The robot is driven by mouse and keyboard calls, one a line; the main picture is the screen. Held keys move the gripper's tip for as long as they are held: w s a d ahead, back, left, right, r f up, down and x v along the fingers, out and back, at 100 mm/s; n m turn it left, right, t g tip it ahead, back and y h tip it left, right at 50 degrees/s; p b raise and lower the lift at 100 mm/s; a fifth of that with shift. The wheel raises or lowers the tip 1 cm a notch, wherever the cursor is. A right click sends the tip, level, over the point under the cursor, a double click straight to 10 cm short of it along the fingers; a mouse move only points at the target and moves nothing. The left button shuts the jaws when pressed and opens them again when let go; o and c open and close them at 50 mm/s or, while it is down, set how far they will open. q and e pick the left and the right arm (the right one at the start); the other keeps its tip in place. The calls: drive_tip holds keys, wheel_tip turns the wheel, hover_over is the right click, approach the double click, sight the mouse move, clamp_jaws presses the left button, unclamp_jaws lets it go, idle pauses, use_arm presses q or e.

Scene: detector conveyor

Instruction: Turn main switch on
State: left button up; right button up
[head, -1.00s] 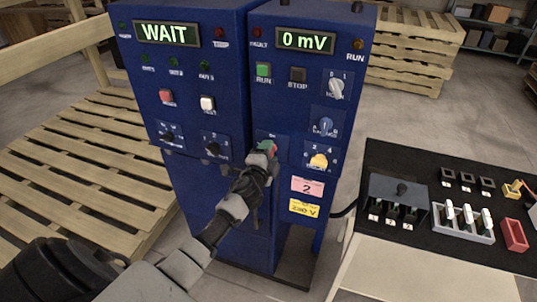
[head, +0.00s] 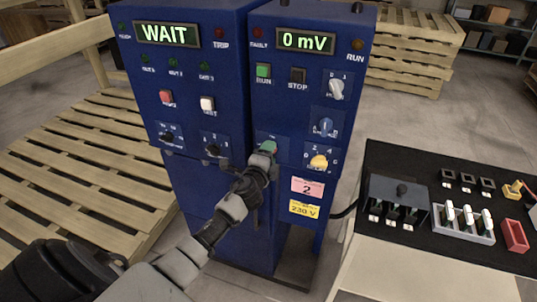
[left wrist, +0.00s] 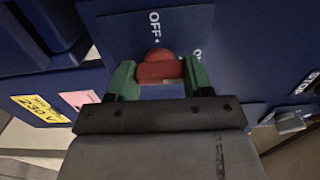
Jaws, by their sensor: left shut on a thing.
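The main switch is a red knob (left wrist: 158,68) on a dark blue plate (left wrist: 110,32) in the left wrist view. A white OFF label shows beside it, and a second label is partly cut off by a finger. My left gripper (left wrist: 161,76) has its green fingers on both sides of the knob and is shut on it. In the head view my left gripper (head: 266,150) reaches the lower front of the right blue cabinet (head: 290,110) and hides most of the knob. My right gripper is in neither view.
The left cabinet (head: 190,75) reads WAIT and the right display (head: 305,41) reads 0 mV. A yellow knob (head: 319,162) sits close right of my gripper. A black-topped table (head: 435,245) with switches stands at right; a wooden pallet (head: 75,170) lies at left.

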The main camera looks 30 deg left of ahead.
use_arm(q)
drive_tip(key=o, duration=0.9)
drive_tip(key=shift+o, duration=0.2)
drive_tip(key=b+v, duration=0.1)
drive_tip(key=v, duration=0.9)
drive_tip(key=shift+s, duration=0.4)
